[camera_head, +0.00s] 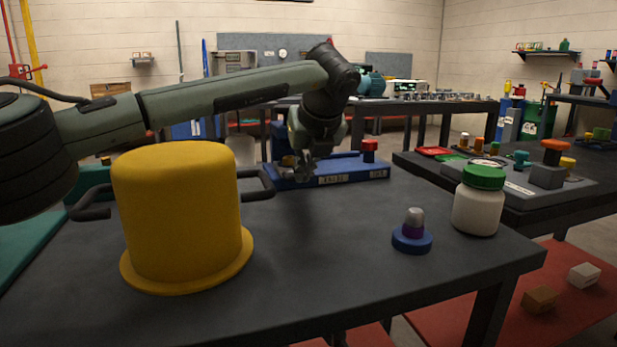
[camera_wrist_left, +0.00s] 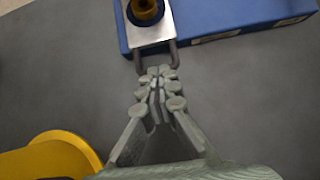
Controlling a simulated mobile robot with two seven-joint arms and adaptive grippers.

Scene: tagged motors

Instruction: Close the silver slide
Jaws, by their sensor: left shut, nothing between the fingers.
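The silver slide (camera_wrist_left: 149,28) shows in the left wrist view as a pale metal plate on the blue base (camera_wrist_left: 220,14). It carries a brass-coloured round knob (camera_wrist_left: 145,10) and has a dark U-shaped handle (camera_wrist_left: 156,56) at its near end. In the head view the blue base (camera_head: 345,168) lies at the table's far side, and my gripper largely hides the slide. My left gripper (camera_head: 305,170) is shut and empty. In the wrist view its fingertips (camera_wrist_left: 160,78) are right at the handle's outer end; I cannot tell whether they touch. My right gripper is not in view.
A large yellow flanged cylinder (camera_head: 178,215) stands at the near left, under my left arm. A white jar with a green lid (camera_head: 478,205) and a small blue-based part (camera_head: 412,238) stand at the right. The table's middle is clear. A red button (camera_head: 369,146) tops the base's right end.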

